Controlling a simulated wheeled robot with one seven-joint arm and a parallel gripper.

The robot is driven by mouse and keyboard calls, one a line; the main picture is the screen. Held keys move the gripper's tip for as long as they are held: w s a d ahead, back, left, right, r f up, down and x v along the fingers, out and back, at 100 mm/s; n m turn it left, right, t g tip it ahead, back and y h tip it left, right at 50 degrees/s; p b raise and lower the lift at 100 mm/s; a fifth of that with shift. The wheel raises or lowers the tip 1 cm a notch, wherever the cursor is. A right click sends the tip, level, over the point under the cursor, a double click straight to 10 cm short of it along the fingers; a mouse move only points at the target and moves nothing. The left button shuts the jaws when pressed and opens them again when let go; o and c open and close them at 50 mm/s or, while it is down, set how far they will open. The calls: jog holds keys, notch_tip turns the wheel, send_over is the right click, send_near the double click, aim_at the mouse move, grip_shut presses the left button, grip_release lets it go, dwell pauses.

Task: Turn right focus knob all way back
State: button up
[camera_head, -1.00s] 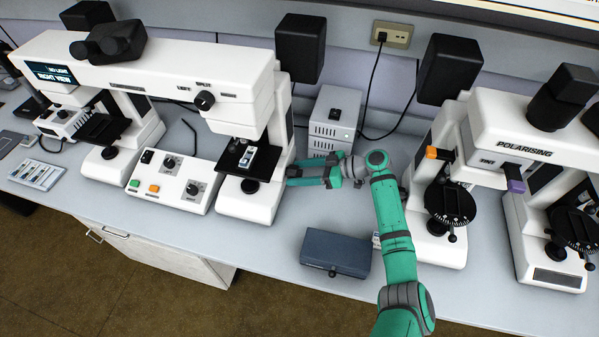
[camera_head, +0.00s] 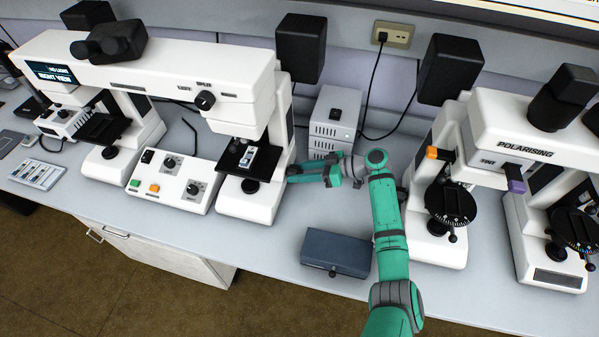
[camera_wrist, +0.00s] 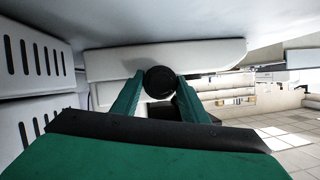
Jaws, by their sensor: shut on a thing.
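The right focus knob (camera_wrist: 160,82) is a round black knob seen end-on in the wrist view, between my two green fingers. My gripper (camera_wrist: 160,95) is shut on it, one finger at each side. In the head view my gripper (camera_head: 291,174) reaches left against the right side of the white comparison microscope's right stand (camera_head: 243,206). The knob is hidden there by the stand and my fingers. The knob's turn angle cannot be read. The display (camera_head: 52,74) at upper left shows lit text that seems to read "RIGHT VIEW".
A grey power box (camera_head: 333,122) stands just behind my wrist. A dark blue-grey case (camera_head: 336,253) lies in front. The polarising microscope (camera_head: 437,240) stands right of my arm. A control box (camera_head: 171,181) sits left of the stand. Bench between stand and case is clear.

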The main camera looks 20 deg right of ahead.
jog(key=m+g+y, duration=0.1)
jog(key=m+y, duration=0.1)
jog(key=m, duration=0.1)
jog(key=shift+g, duration=0.3)
jog(key=shift+w+d+f+m+g+y, duration=0.1)
jog(key=shift+m+g+y, duration=0.2)
jog(key=shift+m, duration=0.5)
jog(key=shift+f+m+g+y, duration=0.1)
jog(key=shift+m+g+y, duration=0.15)
jog(key=shift+m, duration=0.55)
jog(key=shift+y, duration=0.25)
jog(key=o, duration=1.1)
jog(key=shift+c, duration=0.2)
jog(key=shift+r, duration=0.1)
jog(key=shift+d, duration=0.1)
